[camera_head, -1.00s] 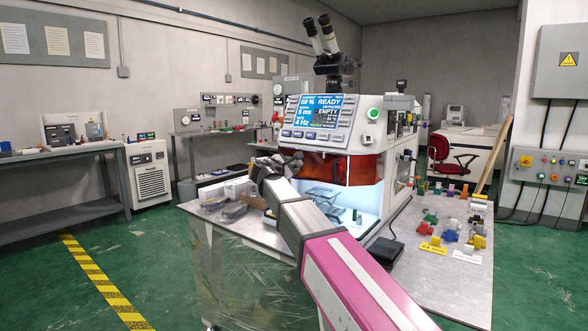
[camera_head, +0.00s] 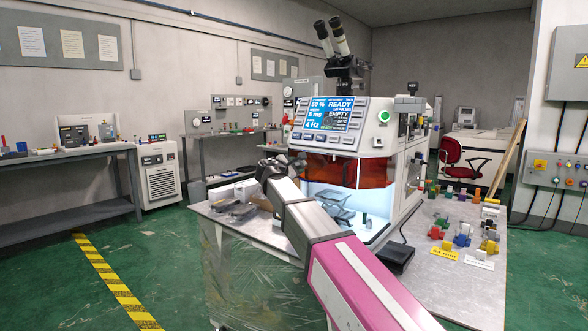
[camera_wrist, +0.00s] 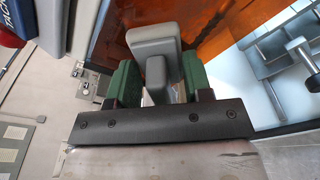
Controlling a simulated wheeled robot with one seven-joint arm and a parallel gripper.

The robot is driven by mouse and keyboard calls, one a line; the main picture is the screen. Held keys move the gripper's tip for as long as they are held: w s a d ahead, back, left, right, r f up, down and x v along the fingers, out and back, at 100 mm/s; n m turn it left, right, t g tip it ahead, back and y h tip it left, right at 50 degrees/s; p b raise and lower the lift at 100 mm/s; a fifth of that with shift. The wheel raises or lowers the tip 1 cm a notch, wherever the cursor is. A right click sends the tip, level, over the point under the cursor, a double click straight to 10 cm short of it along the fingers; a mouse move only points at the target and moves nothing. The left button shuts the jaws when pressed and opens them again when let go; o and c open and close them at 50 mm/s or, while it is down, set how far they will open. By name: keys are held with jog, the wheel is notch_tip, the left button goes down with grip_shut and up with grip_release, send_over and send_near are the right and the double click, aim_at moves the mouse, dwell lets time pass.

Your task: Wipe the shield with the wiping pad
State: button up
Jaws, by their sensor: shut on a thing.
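The shield is an amber, see-through panel (camera_head: 346,172) on the front of the bench machine, below its screen. In the wrist view the shield (camera_wrist: 200,25) fills the upper middle. My gripper (camera_wrist: 158,78) has green fingers closed on a grey block with a raised grip, which looks like the wiping pad (camera_wrist: 153,38). The pad overlaps the shield's left part in the wrist view; I cannot tell whether they touch. In the head view my gripper (camera_head: 284,163) is at the left of the shield, and the pad is hard to make out.
The machine (camera_head: 402,160) stands on a metal table (camera_head: 455,285). Its lit chamber (camera_head: 345,212) lies open below the shield, with a grey fixture inside. Coloured parts (camera_head: 462,236) and a black box (camera_head: 396,256) stand at the right. Grey items lie left of my arm.

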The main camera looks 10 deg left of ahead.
aim_at(318, 169)
jog(key=shift+s+d, duration=1.15)
jog(key=shift+d, duration=0.85)
jog(key=shift+s+d, duration=1.2)
jog(key=shift+d, duration=0.75)
jog(key=shift+s+d, duration=1.15)
jog(key=shift+d, duration=0.85)
jog(key=shift+a, duration=0.15)
jog(key=shift+w+a, duration=0.7)
jog(key=shift+a, duration=0.3)
jog(key=shift+w+a, duration=0.7)
jog(key=shift+a, duration=0.25)
jog(key=shift+w+a, duration=0.8)
jog(key=shift+a, duration=0.6)
jog(key=shift+w+a, duration=0.75)
jog(key=shift+a, duration=0.65)
jog(key=shift+w+a, duration=0.8)
jog(key=shift+a, duration=0.6)
jog(key=v, duration=0.6)
jog(key=shift+a+f, duration=0.2)
jog(key=shift+f, duration=0.1)
